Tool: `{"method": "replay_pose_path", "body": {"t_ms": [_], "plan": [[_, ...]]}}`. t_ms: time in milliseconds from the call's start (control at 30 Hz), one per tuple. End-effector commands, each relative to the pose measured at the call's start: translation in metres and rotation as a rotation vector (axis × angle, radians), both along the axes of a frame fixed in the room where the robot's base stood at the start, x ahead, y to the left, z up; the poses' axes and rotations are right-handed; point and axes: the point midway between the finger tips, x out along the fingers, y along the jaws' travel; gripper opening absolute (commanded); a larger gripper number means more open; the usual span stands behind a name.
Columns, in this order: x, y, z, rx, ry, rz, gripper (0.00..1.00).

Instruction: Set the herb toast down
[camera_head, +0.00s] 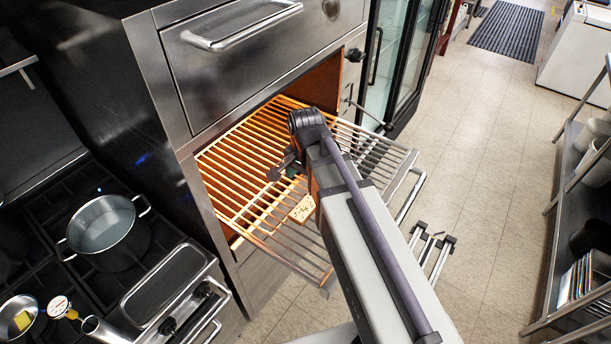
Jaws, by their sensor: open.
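The herb toast (302,209), a small pale slice with dark specks, appears to lie on the wire rack, close beside my arm, which may hide part of it. The rack (240,155) is pulled partly out of the lit oven. My gripper (281,168) is over the rack, above and left of the toast in the picture. Its jaws are open, small and dark, and partly hidden by my wrist. I see nothing between them. The toast is apart from the jaws in the picture.
A steel drawer front with a handle (245,28) is above the oven opening. A pot (103,228) and a small pan (20,318) are on the stove at left. A glass-door cabinet (400,55) stands behind the rack.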

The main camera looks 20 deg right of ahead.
Motion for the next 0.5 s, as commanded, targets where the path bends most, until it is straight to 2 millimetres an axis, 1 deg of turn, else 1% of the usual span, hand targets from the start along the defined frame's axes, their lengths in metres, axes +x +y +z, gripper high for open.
{"method": "replay_pose_path", "body": {"t_ms": [33, 100, 167, 267, 300, 400, 500], "plan": [[0.000, 0.000, 0.004, 0.000, 0.000, 0.000, 0.81], [-0.001, 0.000, 0.002, 0.000, 0.000, 0.007, 0.81], [-0.007, 0.000, 0.001, 0.000, 0.000, 0.062, 0.81], [-0.032, 0.000, 0.001, -0.001, 0.001, 0.316, 0.81], [-0.043, 0.000, 0.001, -0.001, 0.001, 0.447, 0.81], [-0.064, -0.001, 0.001, -0.001, 0.001, 0.735, 0.81], [-0.073, -0.001, 0.001, -0.001, 0.001, 0.885, 0.81]]}}
